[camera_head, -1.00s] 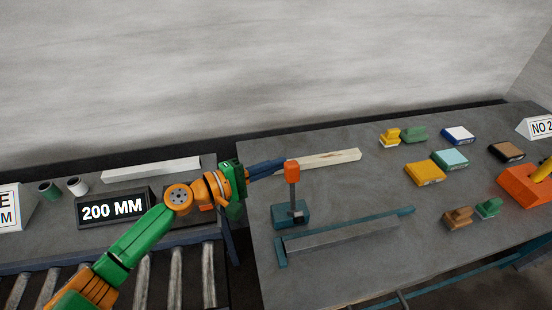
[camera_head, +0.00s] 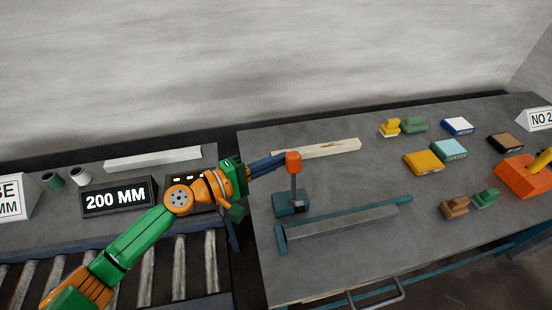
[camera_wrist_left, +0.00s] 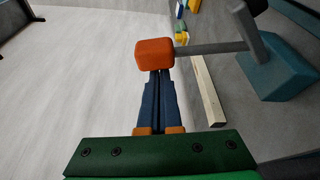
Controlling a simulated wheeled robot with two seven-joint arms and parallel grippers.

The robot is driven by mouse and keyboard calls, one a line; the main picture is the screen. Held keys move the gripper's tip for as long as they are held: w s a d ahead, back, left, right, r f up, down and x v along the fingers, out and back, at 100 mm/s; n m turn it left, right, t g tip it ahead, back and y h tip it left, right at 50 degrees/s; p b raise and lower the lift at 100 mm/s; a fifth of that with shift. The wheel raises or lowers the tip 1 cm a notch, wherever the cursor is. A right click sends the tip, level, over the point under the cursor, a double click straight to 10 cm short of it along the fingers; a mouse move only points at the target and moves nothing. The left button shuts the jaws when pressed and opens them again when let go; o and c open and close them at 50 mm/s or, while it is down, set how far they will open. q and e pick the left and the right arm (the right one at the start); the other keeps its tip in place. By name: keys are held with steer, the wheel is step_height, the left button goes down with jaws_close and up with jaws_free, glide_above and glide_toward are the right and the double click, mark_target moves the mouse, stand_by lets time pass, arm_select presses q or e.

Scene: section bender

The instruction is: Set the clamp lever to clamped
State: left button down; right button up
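The clamp lever is a grey rod with an orange knob (camera_head: 293,162), rising nearly upright from a teal base (camera_head: 291,203) on the right-hand table. The knob also shows in the left wrist view (camera_wrist_left: 154,53), with its rod running right to the teal base (camera_wrist_left: 274,68). My left gripper (camera_head: 283,158) comes from the left, its blue fingers pointing at the knob. In the wrist view the fingers (camera_wrist_left: 161,74) are together, with tips right at the knob's edge. They look shut beside the knob, not around it; contact is hard to tell. My right gripper is out of view.
A long grey bar (camera_head: 342,224) lies in front of the lever base. A pale wooden bar (camera_head: 330,148) lies behind it. Several boxes and small blocks, plus an orange device (camera_head: 524,180), stand at the right. A 200 MM sign (camera_head: 115,197) stands on the left by rollers.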

arm_select(q)
steer(key=shift+s+d+m+b, duration=0.35)
steer(key=shift+s+m+b, duration=0.45)
steer(key=shift+s, duration=0.1)
steer(key=s+d+f+m+h+b, duration=0.2)
steer(key=s+m+b, duration=0.5)
steer(key=b, duration=0.4)
steer(key=shift+s+d+f+m+t+h, duration=0.15)
steer(key=shift+s+d+m+t+h, duration=0.3)
steer(key=shift+s, duration=0.4)
